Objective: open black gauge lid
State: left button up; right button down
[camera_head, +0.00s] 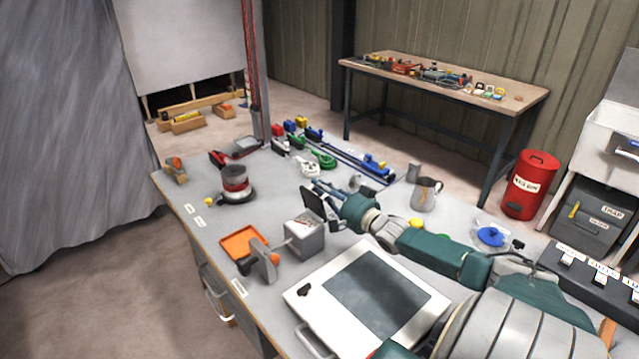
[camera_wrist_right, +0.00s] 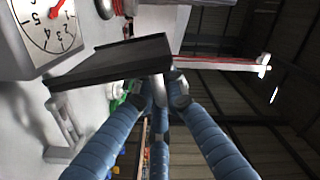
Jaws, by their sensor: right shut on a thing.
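The gauge is a grey box (camera_head: 304,240) near the middle of the bench in the head view. Its white dial with a red pointer (camera_wrist_right: 48,28) shows uncovered at the upper left of the right wrist view. The black lid (camera_head: 313,204) stands steeply tilted up at the box's far edge, clear of the dial; it also shows as a dark plate in the wrist view (camera_wrist_right: 112,62). My right gripper (camera_head: 326,195) is behind the lid, its blue fingers shut on the lid's edge. The exact contact is partly hidden. My left gripper is not in view.
A white case with a dark panel (camera_head: 374,293) lies in front, under my right arm. An orange tray (camera_head: 240,241) is left of the gauge. A metal mug (camera_head: 426,195) stands right of the gripper, and several cables and tools lie behind.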

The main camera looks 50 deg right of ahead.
jog(key=shift+d+r, duration=0.2)
jog(key=shift+r, duration=0.15)
jog(key=c, duration=1.9)
grip_release()
jog(key=shift+o, duration=0.2)
jog(key=shift+a+f, duration=0.1)
jog(key=shift+f, duration=0.1)
jog(key=shift+s+f, duration=0.1)
jog(key=shift+s, duration=0.05)
jog(key=s+a, duration=0.1)
jog(key=s, duration=1)
jog(key=shift+s+a, duration=0.15)
jog(key=shift+s, duration=0.2)
